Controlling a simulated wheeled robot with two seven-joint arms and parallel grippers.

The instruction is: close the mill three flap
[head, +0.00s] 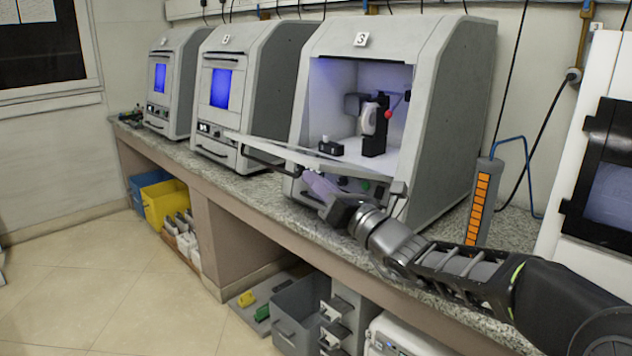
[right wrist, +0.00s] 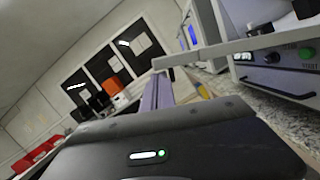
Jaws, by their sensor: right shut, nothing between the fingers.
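Mill three, the nearest grey machine (head: 455,110), has its front open, with a lit chamber showing a spindle and a red knob. Its flap (head: 290,152) is down and juts out from the front, nearly level. In the right wrist view the flap's edge (right wrist: 240,47) crosses above the fingers. My right gripper (head: 318,186) is shut and empty, just below the flap. I cannot tell whether it touches the flap. The fingers also show in the right wrist view (right wrist: 158,92). My left gripper is not in view.
Two similar machines (head: 225,88) (head: 160,82) with closed fronts stand farther left on the granite counter (head: 250,183). A grey post with orange markings (head: 480,205) and a blue hose stands right of mill three. Bins (head: 165,203) sit under the counter. The floor at left is clear.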

